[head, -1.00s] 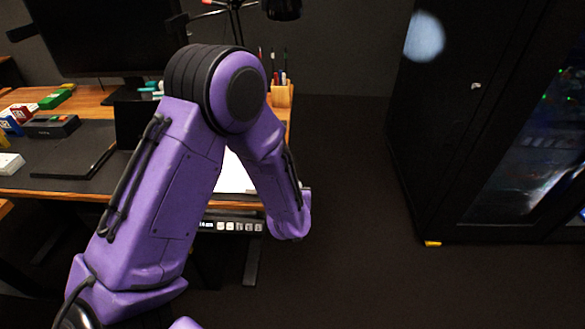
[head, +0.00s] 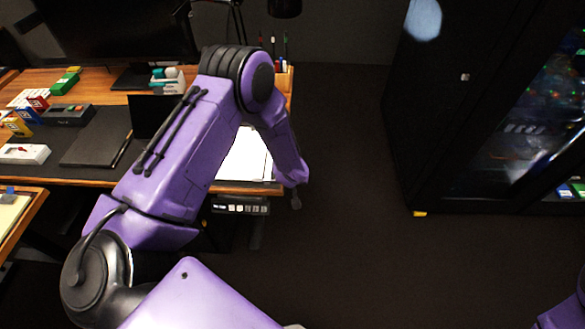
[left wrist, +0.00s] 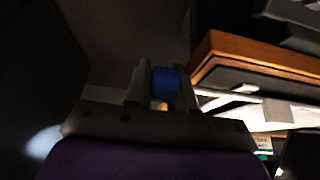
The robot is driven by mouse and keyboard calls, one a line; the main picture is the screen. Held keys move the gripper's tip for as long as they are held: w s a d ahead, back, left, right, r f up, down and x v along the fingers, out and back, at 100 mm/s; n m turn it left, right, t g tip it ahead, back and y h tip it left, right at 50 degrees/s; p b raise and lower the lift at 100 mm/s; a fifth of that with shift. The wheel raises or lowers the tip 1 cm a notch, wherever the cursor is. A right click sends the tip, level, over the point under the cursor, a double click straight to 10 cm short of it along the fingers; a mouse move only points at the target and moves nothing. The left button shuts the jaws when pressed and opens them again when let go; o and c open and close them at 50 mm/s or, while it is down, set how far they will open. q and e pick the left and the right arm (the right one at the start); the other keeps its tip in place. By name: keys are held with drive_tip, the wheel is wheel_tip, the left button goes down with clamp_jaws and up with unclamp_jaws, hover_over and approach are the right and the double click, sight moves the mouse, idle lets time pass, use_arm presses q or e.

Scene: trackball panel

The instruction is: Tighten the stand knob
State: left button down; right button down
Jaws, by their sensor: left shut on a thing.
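My left gripper (left wrist: 160,88) shows in the left wrist view with its two pale fingers shut on a small blue piece (left wrist: 166,81). The blue piece looks like the stand knob, but its mount is too dark to make out. In the head view my purple left arm reaches over the desk's front right corner, and its end is at the desk edge. The knob is not seen there. My right gripper is not in view.
The wooden-edged desk (head: 262,187) holds a white sheet (head: 243,160), a dark pad (head: 97,148) and several small boxes at left. A button panel (head: 240,207) hangs under its front edge. A black cabinet (head: 440,110) stands at right. The floor between is clear.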

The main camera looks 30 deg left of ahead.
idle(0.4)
use_arm(q)
drive_tip(key=c, duration=1)
unclamp_jaws()
drive_tip(key=shift+c, duration=0.2)
drive_tip(key=v, duration=1)
drive_tip(key=shift+r, duration=0.3)
drive_tip(key=shift+d, duration=0.1)
